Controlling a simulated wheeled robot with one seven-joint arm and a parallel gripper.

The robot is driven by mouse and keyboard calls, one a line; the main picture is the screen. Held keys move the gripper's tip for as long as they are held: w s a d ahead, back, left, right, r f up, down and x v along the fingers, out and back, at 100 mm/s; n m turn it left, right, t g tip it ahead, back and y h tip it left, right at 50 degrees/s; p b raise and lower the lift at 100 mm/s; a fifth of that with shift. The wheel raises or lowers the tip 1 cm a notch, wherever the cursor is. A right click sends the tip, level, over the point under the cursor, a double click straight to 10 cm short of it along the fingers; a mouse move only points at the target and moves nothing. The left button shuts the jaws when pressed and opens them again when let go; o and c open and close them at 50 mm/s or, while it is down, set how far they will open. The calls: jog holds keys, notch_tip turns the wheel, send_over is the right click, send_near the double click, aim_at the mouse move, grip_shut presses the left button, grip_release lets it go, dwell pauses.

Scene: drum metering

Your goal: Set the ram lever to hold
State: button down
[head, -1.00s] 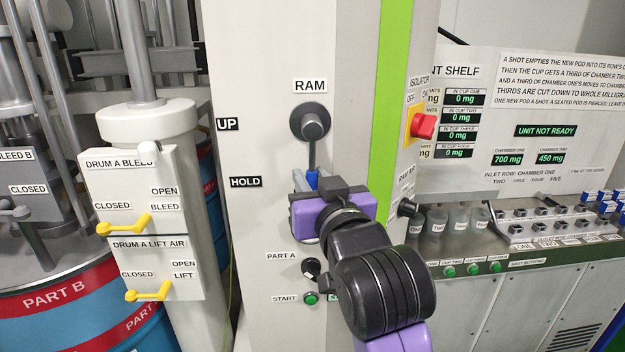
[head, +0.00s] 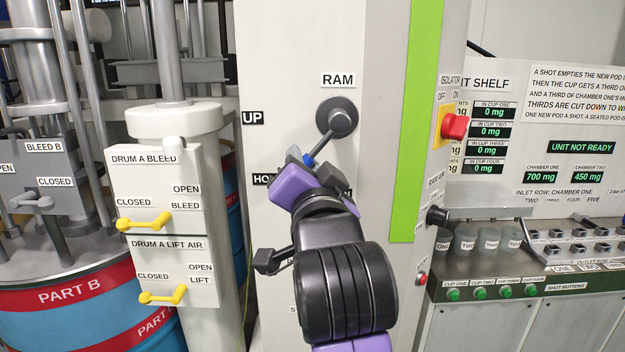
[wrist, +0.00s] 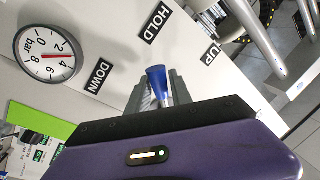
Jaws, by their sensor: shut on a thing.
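The ram lever has a round dark hub (head: 343,117) under the RAM label, with its arm slanting down and left to a blue tip (head: 309,161). My gripper (head: 303,166) is shut on the lever's blue end, which shows between the fingers in the wrist view (wrist: 157,80). The UP label (head: 252,118) is above and left of the grip. The HOLD label (head: 263,180) is partly hidden by my gripper in the head view. In the wrist view, the HOLD label (wrist: 155,22) and the DOWN label (wrist: 98,76) are clear. The lever points toward the HOLD side.
A red isolator knob (head: 455,126) sits on the column's right side. Yellow drum valve handles (head: 145,222) are at left. A pressure gauge (wrist: 48,54) shows in the wrist view. The shelf with cups (head: 487,238) stands at right.

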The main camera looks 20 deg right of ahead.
jog(key=shift+w+a+r+m+b, duration=0.1)
jog(key=shift+a+r+m+b, duration=0.15)
jog(key=shift+m, duration=0.25)
jog(key=c, duration=1.1)
grip_release()
jog(key=shift+c, duration=0.2)
jog(key=s+a+f+b, duration=0.1)
jog(key=s, duration=0.6)
jog(key=shift+s+a, duration=0.15)
jog(key=shift+s, duration=0.2)
